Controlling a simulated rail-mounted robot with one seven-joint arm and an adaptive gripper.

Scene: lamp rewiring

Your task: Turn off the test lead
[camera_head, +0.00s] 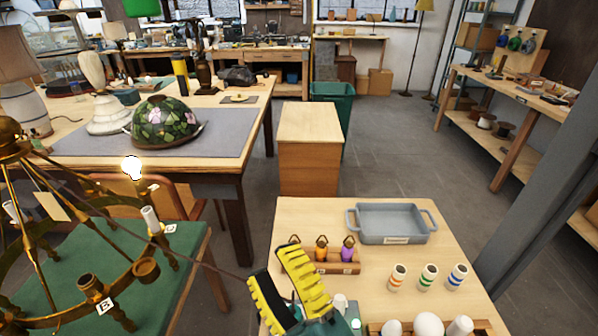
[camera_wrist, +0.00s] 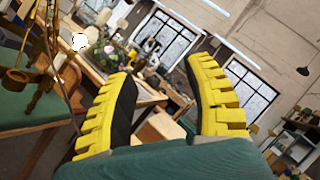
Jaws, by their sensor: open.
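A brass chandelier (camera_head: 85,215) stands at the left over a green-topped table. A bulb (camera_head: 132,168) on it glows bright white; the glow also shows in the wrist view (camera_wrist: 79,41). A thin dark cord (camera_head: 205,264) runs from the chandelier toward my gripper; its far end is hidden. I cannot identify the test lead's switch. My gripper (camera_head: 272,264) is open and empty, with yellow ribbed fingers, above the left side of the light wooden table. In the wrist view my gripper (camera_wrist: 161,70) has a clear gap between its fingers.
The wooden table (camera_head: 300,215) bears a grey tray (camera_head: 392,224), a rack (camera_head: 340,268) with small coloured items, several striped cylinders (camera_head: 428,277) and white bulbs (camera_head: 429,325). A stained-glass shade (camera_head: 165,122) sits on the workbench (camera_head: 228,115) behind. Floor (camera_head: 395,140) is clear at the back right.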

